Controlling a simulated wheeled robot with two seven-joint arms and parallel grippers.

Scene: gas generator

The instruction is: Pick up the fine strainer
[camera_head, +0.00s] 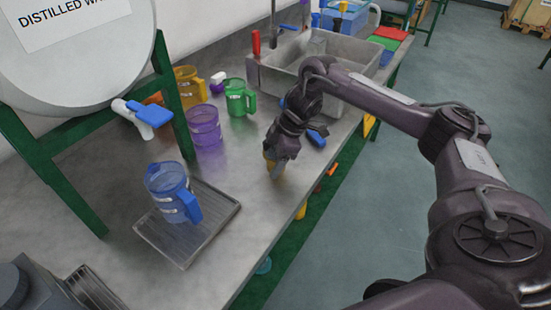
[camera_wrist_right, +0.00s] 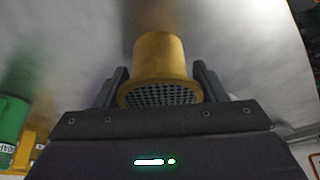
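The fine strainer is a yellow cup shape with a dark mesh end. In the right wrist view the strainer (camera_wrist_right: 160,62) lies between the two fingers of my right gripper (camera_wrist_right: 161,75), its mesh facing the camera. The fingers flank it closely on both sides; I cannot tell if they press on it. In the head view my right gripper (camera_head: 275,158) points down over the strainer (camera_head: 276,171), close to the bench's front edge and hiding most of it. The strainer appears to stand on the bench. My left gripper is not in view.
On the metal bench (camera_head: 120,262), a blue jug (camera_head: 165,182) stands on a drip tray (camera_head: 210,236). Purple (camera_head: 206,130), green (camera_head: 236,98) and yellow (camera_head: 187,85) jugs stand behind. A blue-handled item (camera_head: 317,138) lies right of my gripper. The sink (camera_head: 360,52) is farther back.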

